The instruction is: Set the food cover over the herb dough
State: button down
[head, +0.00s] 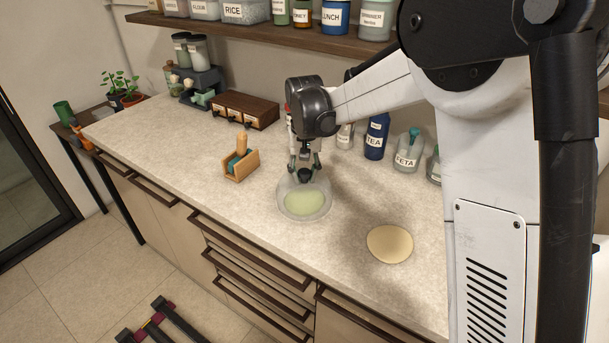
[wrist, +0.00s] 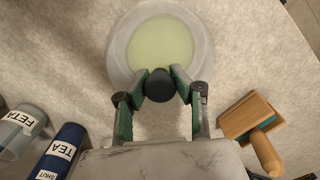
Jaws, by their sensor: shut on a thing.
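The food cover (head: 285,197) is a translucent dome with a black knob, seen on the counter's middle. The pale green herb dough (head: 307,203) shows through it and lies inside its outline. In the wrist view the cover (wrist: 118,50) surrounds the green dough (wrist: 160,42). My gripper (head: 304,170) is above the cover, its fingers shut on the black knob; in the wrist view both fingertips (wrist: 161,88) press the knob from either side. I cannot tell whether the cover's rim touches the counter.
A plain beige dough round (head: 390,243) lies to the right. A wooden holder (head: 241,166) with a brush-like tool stands to the left. A blue TEA jar (head: 376,137) and a FETA jar (head: 408,152) stand behind. The counter's front left is clear.

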jog(key=c, duration=1.4)
grip_release()
jog(key=shift+r, duration=0.1)
jog(key=shift+r+p, duration=1.9)
jog(key=shift+r, duration=2.05)
